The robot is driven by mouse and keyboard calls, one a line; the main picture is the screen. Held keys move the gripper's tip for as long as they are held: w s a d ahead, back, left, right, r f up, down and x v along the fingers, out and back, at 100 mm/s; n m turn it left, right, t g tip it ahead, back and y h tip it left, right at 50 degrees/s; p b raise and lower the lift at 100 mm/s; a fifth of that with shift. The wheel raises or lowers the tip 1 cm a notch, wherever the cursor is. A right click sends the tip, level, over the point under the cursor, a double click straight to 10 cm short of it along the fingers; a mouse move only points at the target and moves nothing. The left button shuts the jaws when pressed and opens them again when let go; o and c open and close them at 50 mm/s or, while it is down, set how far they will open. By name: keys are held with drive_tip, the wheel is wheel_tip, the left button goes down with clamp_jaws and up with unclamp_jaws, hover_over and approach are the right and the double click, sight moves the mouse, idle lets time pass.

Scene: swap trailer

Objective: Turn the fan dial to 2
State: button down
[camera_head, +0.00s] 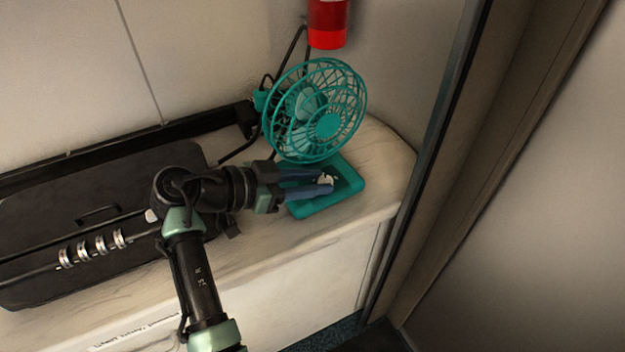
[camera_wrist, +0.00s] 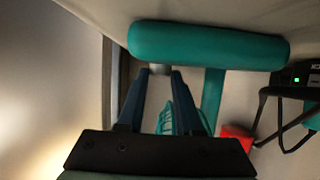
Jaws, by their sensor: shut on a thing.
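A teal fan (camera_head: 327,125) with a round wire cage stands on the counter near its right end. Its flat teal base (camera_head: 318,207) has a dark top panel with a small pale dial (camera_head: 326,180). My gripper (camera_head: 328,182) reaches in from the left, low over the base, and is shut on the dial. In the wrist view, the base (camera_wrist: 208,46) lies across the top, and the grey dial (camera_wrist: 160,70) shows between the tips of my gripper (camera_wrist: 162,73). The fan cage (camera_wrist: 172,118) shows behind the fingers. I cannot read the dial's setting.
A black stove-like unit (camera_head: 95,190) with metal knobs fills the counter's left. A red cylinder (camera_head: 327,25) hangs on the wall above the fan. The counter (camera_head: 390,165) ends at a dark door frame (camera_head: 430,165) on the right.

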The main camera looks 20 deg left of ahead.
drive_tip(key=c, duration=0.6)
unclamp_jaws()
drive_tip(key=shift+o, duration=0.2)
